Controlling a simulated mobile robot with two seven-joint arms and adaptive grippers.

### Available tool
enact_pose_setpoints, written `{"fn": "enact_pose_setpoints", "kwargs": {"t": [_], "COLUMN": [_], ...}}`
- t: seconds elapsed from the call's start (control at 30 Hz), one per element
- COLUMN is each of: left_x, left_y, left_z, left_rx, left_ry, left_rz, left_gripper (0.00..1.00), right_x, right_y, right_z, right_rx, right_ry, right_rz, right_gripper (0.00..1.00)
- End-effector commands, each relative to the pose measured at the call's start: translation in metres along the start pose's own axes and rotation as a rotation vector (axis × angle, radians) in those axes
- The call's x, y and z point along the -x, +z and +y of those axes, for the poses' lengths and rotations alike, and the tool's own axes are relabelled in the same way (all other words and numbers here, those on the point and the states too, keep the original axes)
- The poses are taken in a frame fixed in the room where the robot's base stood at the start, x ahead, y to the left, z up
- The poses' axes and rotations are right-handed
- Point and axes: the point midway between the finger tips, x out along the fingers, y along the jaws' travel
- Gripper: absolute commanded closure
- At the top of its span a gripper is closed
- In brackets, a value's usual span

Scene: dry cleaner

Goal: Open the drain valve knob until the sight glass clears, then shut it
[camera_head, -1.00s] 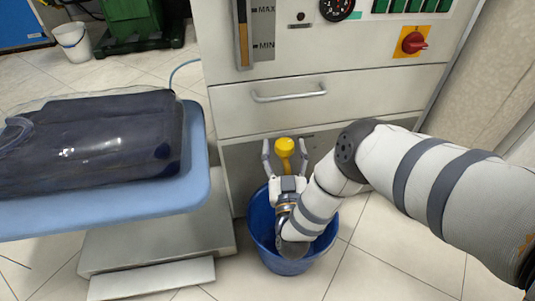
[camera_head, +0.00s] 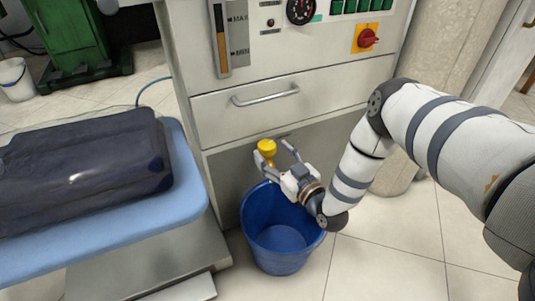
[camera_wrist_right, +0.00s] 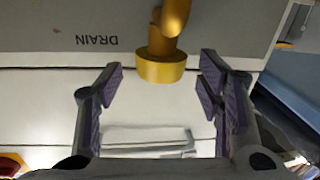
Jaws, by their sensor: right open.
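The yellow drain valve knob (camera_head: 267,146) sits under the machine's drawer; it also shows in the right wrist view (camera_wrist_right: 161,70), beside a DRAIN label that appears upside down. My right gripper (camera_head: 273,151) is open, with its fingers to either side of the knob. In the right wrist view, gaps show between the knob and both fingers, and nothing is gripped. The sight glass (camera_head: 221,45) is on the machine front beside MAX and MIN marks, with amber-brown colour in its lower part. My left gripper is out of view.
A blue bucket (camera_head: 252,235) stands on the floor below the valve and my right wrist. The drawer handle (camera_head: 265,96) is above the knob. A blue padded board (camera_head: 185,190) with a dark wrapped garment (camera_head: 85,160) is at left. A red switch (camera_head: 367,39) is upper right.

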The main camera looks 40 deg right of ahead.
Motion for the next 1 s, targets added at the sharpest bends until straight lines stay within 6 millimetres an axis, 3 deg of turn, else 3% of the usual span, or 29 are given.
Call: {"fn": "enact_pose_setpoints", "kwargs": {"t": [0.17,0.43,0.63,0.83,1.0], "left_x": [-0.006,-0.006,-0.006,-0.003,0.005], "left_y": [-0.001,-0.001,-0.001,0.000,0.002], "left_z": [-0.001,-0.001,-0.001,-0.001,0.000], "left_rx": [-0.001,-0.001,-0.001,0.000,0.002], "left_ry": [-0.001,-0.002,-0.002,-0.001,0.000], "left_rz": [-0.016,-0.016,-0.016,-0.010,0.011], "left_gripper": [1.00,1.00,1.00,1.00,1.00], "right_x": [-0.020,-0.023,-0.022,-0.022,-0.023], "right_y": [0.001,-0.001,-0.001,-0.002,-0.004], "right_z": [0.000,0.000,0.000,-0.001,-0.004], "right_rx": [0.000,0.000,0.000,0.000,-0.002], "right_ry": [0.001,0.001,0.001,0.032,0.189], "right_rz": [0.000,0.000,0.001,-0.001,-0.011], "right_gripper": [0.39,0.39,0.85,0.86,0.86]}}
